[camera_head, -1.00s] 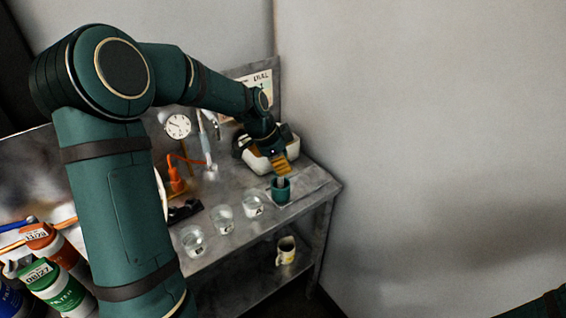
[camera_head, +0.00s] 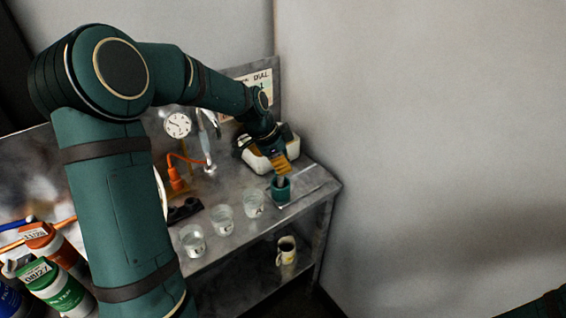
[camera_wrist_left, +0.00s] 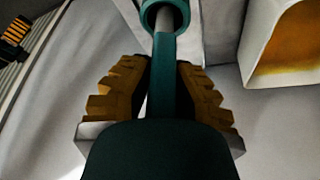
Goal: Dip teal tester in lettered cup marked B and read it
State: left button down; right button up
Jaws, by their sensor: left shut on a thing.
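My left gripper (camera_head: 282,167) points down at the right end of the metal bench, its yellow-brown fingers shut on the teal tester. In the left wrist view the tester's teal shaft (camera_wrist_left: 163,75) runs between the fingers (camera_wrist_left: 165,85). Its grey tip reaches into the ring of a teal holder (camera_wrist_left: 149,14); how deep is hidden. The holder (camera_head: 281,193) stands on the bench below the gripper. Three clear cups stand in a row to its left: near (camera_head: 193,240), middle (camera_head: 222,219) and far (camera_head: 253,204). Their letters are too small to read. My right gripper is out of view.
A white bin (camera_head: 257,163) stands behind the gripper, close to the wall. A round gauge (camera_head: 178,125), a tap (camera_head: 209,130) and an orange tool (camera_head: 177,178) are further left. A mug (camera_head: 286,251) is on the lower shelf. Labelled canisters (camera_head: 50,280) are at lower left.

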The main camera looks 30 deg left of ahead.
aim_at(286, 149)
pick_arm(q)
jog(key=shift+f+b, duration=0.35)
jog(key=shift+f, duration=0.05)
dwell(0.4)
jog(key=shift+c, duration=1.5)
grip_release()
jog(key=shift+r+p, duration=2.25)
jog(key=shift+r, duration=1.3)
